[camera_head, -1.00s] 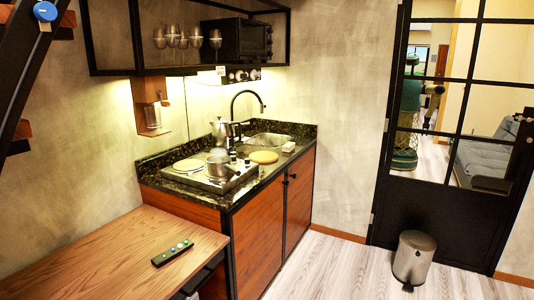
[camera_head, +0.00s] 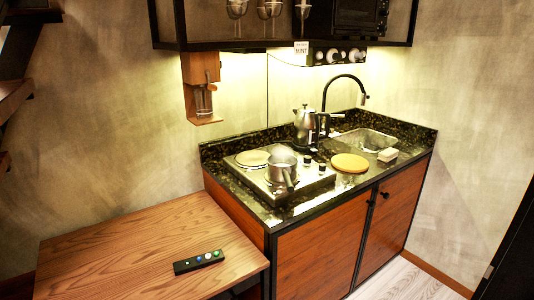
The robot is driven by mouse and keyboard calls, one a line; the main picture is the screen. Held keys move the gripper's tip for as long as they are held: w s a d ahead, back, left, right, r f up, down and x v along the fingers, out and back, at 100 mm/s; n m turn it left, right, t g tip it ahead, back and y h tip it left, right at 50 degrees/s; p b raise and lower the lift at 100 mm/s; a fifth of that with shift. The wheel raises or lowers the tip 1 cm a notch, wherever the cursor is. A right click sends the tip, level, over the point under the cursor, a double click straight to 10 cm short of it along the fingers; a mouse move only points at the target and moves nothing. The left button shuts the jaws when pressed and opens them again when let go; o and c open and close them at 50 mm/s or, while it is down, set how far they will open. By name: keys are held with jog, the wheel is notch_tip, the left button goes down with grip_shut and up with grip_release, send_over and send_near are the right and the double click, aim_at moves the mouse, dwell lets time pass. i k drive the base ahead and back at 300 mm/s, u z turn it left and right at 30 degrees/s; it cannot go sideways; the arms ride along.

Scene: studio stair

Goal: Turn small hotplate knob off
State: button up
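The two-plate steel hotplate (camera_head: 250,176) sits on the dark stone counter, left of the sink. Its bare plate (camera_head: 253,159) is at the back left, and a small metal pot (camera_head: 282,168) stands on the other plate, its handle towards the front. Two small dark knobs show on the hotplate's right side, one farther back (camera_head: 307,161) and one nearer the front (camera_head: 321,168). Their settings are too small to read. I cannot tell which knob serves the small plate. My gripper is not in view.
A moka pot (camera_head: 304,126) and dark kettle stand behind the hotplate. A round wooden board (camera_head: 349,163) lies to its right, before the sink (camera_head: 367,141). A wooden table (camera_head: 130,250) with a remote (camera_head: 198,262) stands at front left. A shelf hangs above.

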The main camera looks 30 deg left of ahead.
aim_at(322, 167)
jog(key=u, duration=0.8)
jog(key=i, duration=0.7)
jog(key=u, duration=0.7)
